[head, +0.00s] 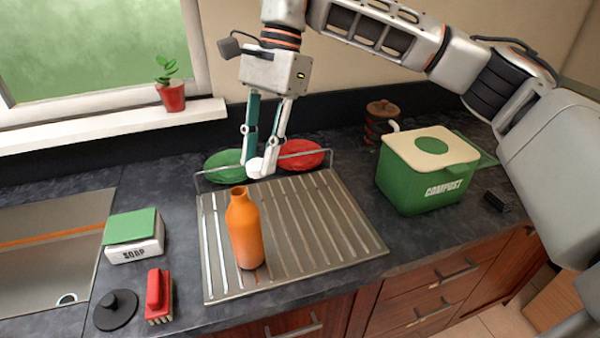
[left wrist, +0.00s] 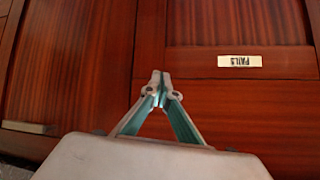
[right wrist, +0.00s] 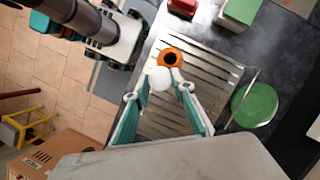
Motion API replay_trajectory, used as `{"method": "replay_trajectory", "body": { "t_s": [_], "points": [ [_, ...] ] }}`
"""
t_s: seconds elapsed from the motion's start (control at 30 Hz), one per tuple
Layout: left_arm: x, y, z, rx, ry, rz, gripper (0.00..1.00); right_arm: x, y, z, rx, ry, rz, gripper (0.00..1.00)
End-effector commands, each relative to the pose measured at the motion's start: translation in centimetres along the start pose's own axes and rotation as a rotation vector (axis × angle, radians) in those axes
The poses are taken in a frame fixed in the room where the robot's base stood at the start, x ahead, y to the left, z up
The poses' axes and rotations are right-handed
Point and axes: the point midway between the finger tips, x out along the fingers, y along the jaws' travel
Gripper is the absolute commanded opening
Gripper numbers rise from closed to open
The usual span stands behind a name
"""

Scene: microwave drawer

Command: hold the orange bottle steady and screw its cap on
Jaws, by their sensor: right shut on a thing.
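The orange bottle (head: 246,232) stands upright and open on the ribbed metal drainboard (head: 340,240). Its open mouth also shows in the right wrist view (right wrist: 171,57). My right gripper (head: 259,162) is shut on the white cap (head: 256,169), above and behind the bottle in the head view. In the right wrist view the cap (right wrist: 160,78) sits between the fingertips, beside the bottle mouth and apart from it. My left gripper (left wrist: 160,82) shows only in its own wrist view, shut and empty in front of wooden cabinet doors, away from the bottle.
A green compost bin (head: 425,178) stands right of the drainboard. Green (head: 226,160) and red (head: 303,154) plates are behind it. A soap box (head: 135,248), a red brush (head: 158,295) and a black lid-like disc (head: 116,310) lie left, near the sink (head: 50,240).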

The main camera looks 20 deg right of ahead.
Motion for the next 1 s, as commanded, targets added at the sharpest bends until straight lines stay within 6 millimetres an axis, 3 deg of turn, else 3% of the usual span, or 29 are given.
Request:
{"method": "replay_trajectory", "body": {
  "t_s": [0.1,0.3,0.77,1.0],
  "points": [
    [0.0,0.0,0.0,0.000,0.000,0.000,0.00,-1.0,-1.1,2.1,0.100,-0.013,-0.043,0.17],
    [0.0,0.0,0.0,0.000,0.000,0.000,0.00,-1.9,-2.0,3.9,0.197,-0.024,-0.080,0.17],
    [0.0,0.0,0.0,0.000,0.000,0.000,0.00,-2.1,-2.1,4.1,0.214,-0.026,-0.086,0.17],
    [0.0,0.0,0.0,0.000,0.000,0.000,0.00,-0.7,-2.1,3.6,0.214,-0.028,-0.083,0.17]
  ]
}}
